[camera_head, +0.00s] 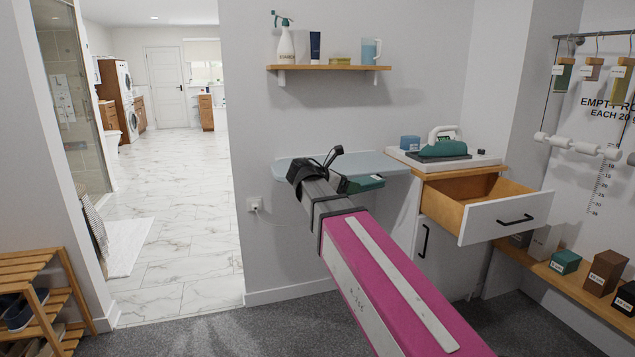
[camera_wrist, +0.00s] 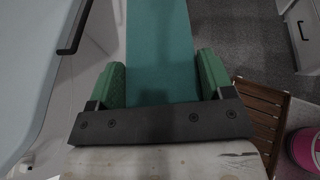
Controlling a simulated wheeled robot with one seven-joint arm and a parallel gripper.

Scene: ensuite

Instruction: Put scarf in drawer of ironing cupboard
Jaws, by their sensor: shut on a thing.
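A folded green scarf (camera_head: 366,184) with a small pale label shows just past the end of my arm, below the ironing board's edge. My gripper (camera_wrist: 161,82) is shut on it; in the wrist view the teal scarf (camera_wrist: 160,45) lies between the two green finger pads. In the head view my wrist hides part of the scarf. The ironing cupboard (camera_head: 442,255) stands to the right. Its drawer (camera_head: 508,217) is pulled open, and the visible part of its inside looks empty. The drawer is right of my gripper and apart from it.
The pale blue ironing board (camera_head: 385,165) juts out beside my gripper. A green iron (camera_head: 445,147) and a blue box (camera_head: 410,142) stand on the cupboard top. A low shelf (camera_head: 575,285) with boxes is at the right. A slatted stool (camera_wrist: 262,110) shows in the wrist view.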

